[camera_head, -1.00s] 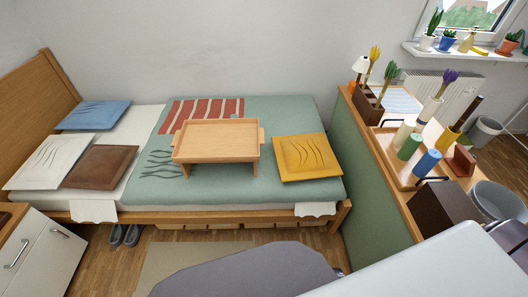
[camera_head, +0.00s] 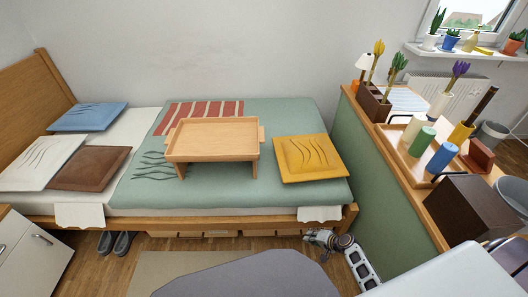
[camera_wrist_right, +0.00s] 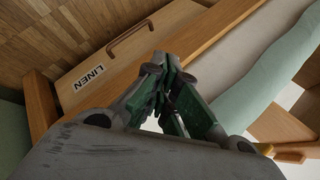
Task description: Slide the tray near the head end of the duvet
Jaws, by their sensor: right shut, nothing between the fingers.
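The wooden tray (camera_head: 214,137) stands on short legs on the green duvet (camera_head: 225,189), about midway along it. The duvet's left end, toward the pillows, has dark wavy lines beside the tray. My right gripper (camera_head: 313,234) is shut and empty, low beside the bed's near right corner, well apart from the tray. In the right wrist view its fingers (camera_wrist_right: 172,75) point toward the bed's side and a drawer front labelled LINEN (camera_wrist_right: 92,77). The tray does not show clearly in the wrist view. My left gripper is out of view.
A yellow cushion (camera_head: 309,158) lies right of the tray. Blue (camera_head: 88,116), white (camera_head: 38,162) and brown (camera_head: 90,168) pillows lie at the left. A green partition (camera_head: 371,165) and a cluttered wooden top stand at the right. The wooden bed rail (camera_head: 215,224) edges the near side.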

